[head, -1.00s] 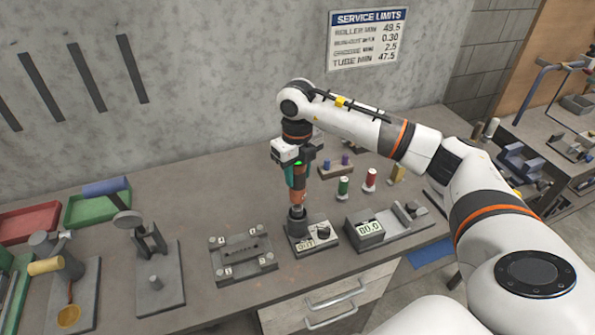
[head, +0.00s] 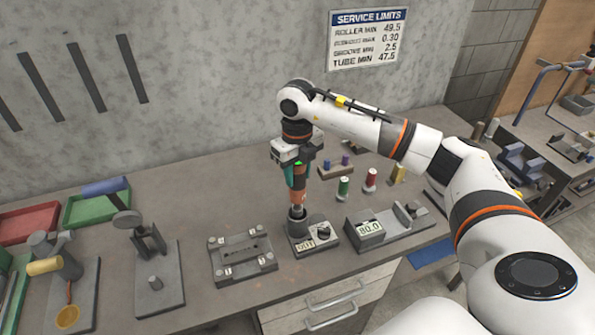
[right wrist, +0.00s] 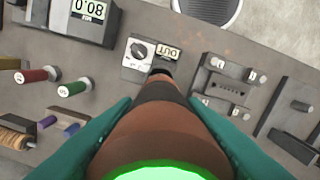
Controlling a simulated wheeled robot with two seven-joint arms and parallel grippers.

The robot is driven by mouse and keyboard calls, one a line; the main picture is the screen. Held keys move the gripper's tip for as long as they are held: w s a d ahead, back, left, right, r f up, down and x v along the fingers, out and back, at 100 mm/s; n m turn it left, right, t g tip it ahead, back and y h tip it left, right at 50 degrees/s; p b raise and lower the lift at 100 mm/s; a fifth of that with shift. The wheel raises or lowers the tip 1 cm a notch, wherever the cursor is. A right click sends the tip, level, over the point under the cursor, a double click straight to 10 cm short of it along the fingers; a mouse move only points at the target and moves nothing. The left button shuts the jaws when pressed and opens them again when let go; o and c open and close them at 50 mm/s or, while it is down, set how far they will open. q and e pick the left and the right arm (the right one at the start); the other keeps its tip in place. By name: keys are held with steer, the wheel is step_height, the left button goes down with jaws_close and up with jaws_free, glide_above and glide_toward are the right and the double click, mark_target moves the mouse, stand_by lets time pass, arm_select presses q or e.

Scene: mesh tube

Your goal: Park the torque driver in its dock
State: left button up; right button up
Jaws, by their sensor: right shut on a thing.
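The torque driver (head: 299,186) has an orange-brown body and a dark lower end. It stands about upright over the left part of its dock (head: 324,244). The dock is a small grey block with a knob and a display that seems to read OUT. My right gripper (head: 297,175) is shut on the driver from above, its teal fingers on both sides of the body. In the right wrist view the driver (right wrist: 160,125) points toward the dock (right wrist: 138,62). I cannot tell whether its tip is inside the socket. My left gripper is out of view.
A grey fixture plate (head: 242,260) stands close left of the dock. A gauge with a display (head: 368,229) stands close right. Red and green spools (head: 343,187) are behind it. Further left are a metal stand (head: 157,285) and red and green trays (head: 97,207). The bench's front edge is near the dock.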

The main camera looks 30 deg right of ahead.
mark_target(298, 194)
steer(key=shift+f+b, duration=2.95)
steer(key=shift+f, duration=0.75)
stand_by(3.1)
steer(key=o, duration=1.2)
steer(key=shift+o, duration=0.2)
step_height(298, 194, up, 11)
steer(key=b, duration=0.3)
steer(key=shift+r, duration=0.5)
